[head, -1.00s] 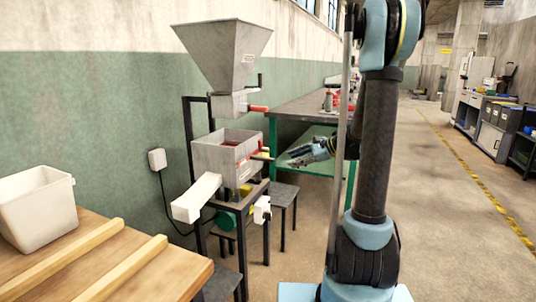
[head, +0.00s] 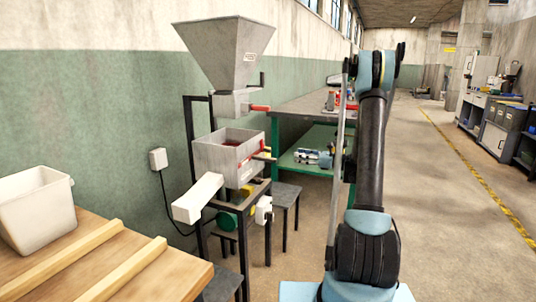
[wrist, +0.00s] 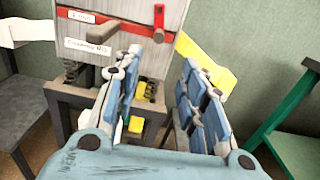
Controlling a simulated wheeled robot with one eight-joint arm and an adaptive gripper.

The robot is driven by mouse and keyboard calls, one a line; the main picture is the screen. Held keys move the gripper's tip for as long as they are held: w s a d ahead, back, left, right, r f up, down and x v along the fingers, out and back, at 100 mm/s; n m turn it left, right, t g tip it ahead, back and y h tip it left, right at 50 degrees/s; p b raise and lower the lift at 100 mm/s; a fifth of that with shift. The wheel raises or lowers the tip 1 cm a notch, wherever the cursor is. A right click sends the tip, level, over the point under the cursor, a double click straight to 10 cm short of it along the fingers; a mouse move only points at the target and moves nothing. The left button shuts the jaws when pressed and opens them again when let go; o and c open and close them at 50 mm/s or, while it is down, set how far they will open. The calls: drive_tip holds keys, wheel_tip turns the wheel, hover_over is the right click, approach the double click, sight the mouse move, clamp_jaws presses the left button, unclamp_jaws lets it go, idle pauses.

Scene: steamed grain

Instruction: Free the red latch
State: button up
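In the wrist view, a red bar (wrist: 112,28) lies slantwise across the grey front panel (wrist: 130,52) of the machine, with an upright red end piece (wrist: 158,20) at its right. This looks like the red latch. A dark grey lever (wrist: 95,42) crosses the panel below it. My gripper (wrist: 160,70) is open and empty, its blue-padded fingers apart, in front of and below the panel. In the head view, red parts of the latch (head: 250,154) show at the box's right side.
A yellow chute-like part (wrist: 207,62) juts out at the panel's right. Above the box stand a grey hopper (head: 225,55) and a red handle (head: 261,108). A stool (head: 283,200) stands beside the machine. A green workbench (head: 315,110) is behind.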

sight(270, 151)
drive_tip(key=x, duration=1.6)
drive_tip(key=shift+w+a, duration=0.1)
drive_tip(key=shift+a, duration=0.2)
